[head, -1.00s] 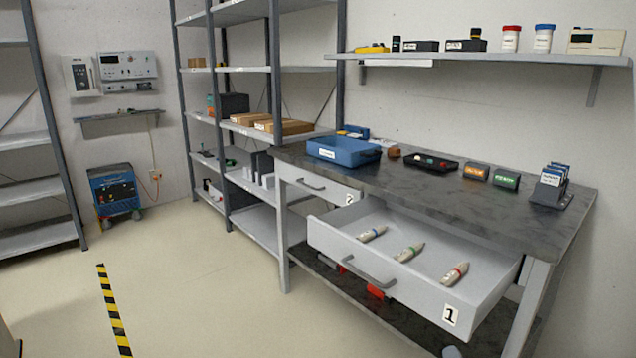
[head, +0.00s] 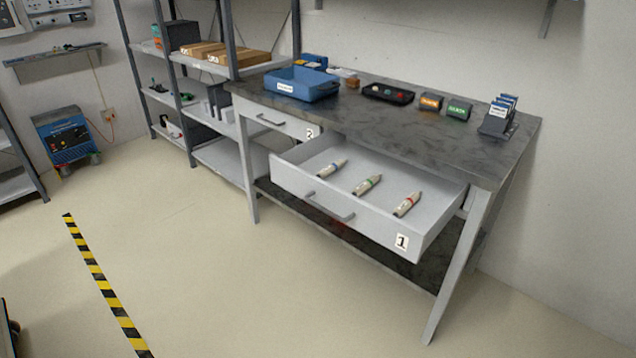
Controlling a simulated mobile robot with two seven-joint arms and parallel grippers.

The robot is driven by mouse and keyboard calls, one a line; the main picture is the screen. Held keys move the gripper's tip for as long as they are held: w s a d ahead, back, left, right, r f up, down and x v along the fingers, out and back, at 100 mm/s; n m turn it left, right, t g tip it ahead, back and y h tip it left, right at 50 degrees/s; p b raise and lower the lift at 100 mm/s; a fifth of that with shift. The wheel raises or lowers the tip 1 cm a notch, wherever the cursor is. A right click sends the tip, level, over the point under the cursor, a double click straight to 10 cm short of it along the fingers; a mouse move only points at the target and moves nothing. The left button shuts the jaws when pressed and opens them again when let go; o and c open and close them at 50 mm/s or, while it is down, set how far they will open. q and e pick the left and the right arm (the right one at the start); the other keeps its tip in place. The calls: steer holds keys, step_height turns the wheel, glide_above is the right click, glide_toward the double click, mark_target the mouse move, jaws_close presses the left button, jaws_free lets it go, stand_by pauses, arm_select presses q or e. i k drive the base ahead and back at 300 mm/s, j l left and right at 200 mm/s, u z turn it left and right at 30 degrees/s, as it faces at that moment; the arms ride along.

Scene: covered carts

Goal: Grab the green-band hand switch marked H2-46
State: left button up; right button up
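The hand switch with a green band (head: 367,185) lies in the open drawer marked 1 (head: 350,218), in the middle of three pale, pen-shaped hand switches. A blue-banded hand switch (head: 332,168) lies to its left and a red-banded one (head: 407,204) to its right. All three lie apart on the drawer floor, tilted the same way. Any marking such as H2-46 is too small to read. Neither of my grippers shows in the head view.
The drawer hangs out from a dark-topped workbench (head: 400,130). On the bench are a blue bin (head: 301,84), a black tray (head: 388,93), small signs and a card holder (head: 497,122). Drawer 2 (head: 275,121) is shut. Open floor lies in front, with a striped tape line (head: 95,270).

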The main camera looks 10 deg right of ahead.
mark_target(370, 182)
steer(key=i+l+z, duration=0.15)
steer(key=i+l, duration=0.7)
